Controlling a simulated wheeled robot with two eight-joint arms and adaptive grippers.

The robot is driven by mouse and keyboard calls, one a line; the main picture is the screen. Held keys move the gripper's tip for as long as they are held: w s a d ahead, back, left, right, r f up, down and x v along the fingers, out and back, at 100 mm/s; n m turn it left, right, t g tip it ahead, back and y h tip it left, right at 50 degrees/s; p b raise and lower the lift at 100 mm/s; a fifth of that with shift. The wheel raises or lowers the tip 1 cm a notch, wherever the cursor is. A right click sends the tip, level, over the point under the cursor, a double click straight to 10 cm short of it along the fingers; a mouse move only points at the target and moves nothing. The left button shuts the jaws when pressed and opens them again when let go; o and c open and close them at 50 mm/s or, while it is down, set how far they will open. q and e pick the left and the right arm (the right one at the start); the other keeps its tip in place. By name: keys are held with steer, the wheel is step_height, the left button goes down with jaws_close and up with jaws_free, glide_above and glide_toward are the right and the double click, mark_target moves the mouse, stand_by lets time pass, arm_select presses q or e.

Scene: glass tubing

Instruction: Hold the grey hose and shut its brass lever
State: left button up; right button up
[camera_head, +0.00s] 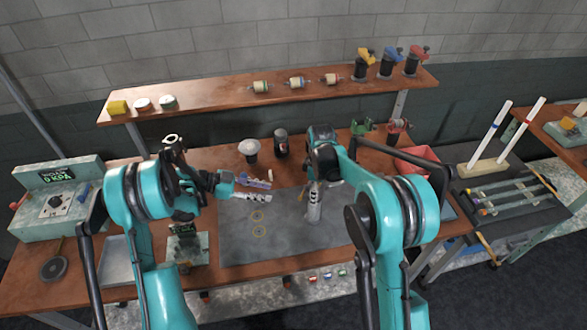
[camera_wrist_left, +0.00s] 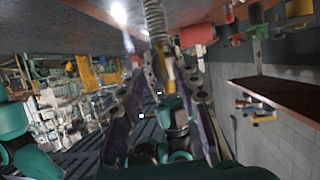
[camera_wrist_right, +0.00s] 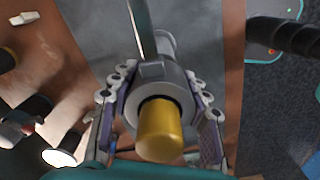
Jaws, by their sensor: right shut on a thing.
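The grey hose (camera_head: 314,212) is above the grey mat, below my right gripper (camera_head: 314,188). In the right wrist view, my right gripper's fingers close on both sides of its grey collar (camera_wrist_right: 176,88), with a yellow end (camera_wrist_right: 160,132) towards the camera. A grey bar (camera_wrist_right: 142,28) stands out from the collar. My left gripper (camera_head: 268,190) is open and points right at the hose, with a gap between. In the left wrist view, the ribbed hose (camera_wrist_left: 154,22) and a yellow-brass part (camera_wrist_left: 168,76), perhaps the lever, show between the spread fingers. The lever's exact position is unclear.
The grey mat (camera_head: 240,245) has two yellow rings on it. A gauge box (camera_head: 60,205) stands at left, a red bin (camera_head: 418,160) at right. A shelf (camera_head: 220,90) with spools and valves runs behind. A grey lamp-like cup (camera_head: 249,148) and dark jar (camera_head: 281,142) stand behind the mat.

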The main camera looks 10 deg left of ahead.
mark_target(301, 196)
arm_select(q)
steer(key=x, duration=1.2)
steer(key=shift+r, duration=0.3)
steer(key=shift+c, duration=0.2)
jaws_close()
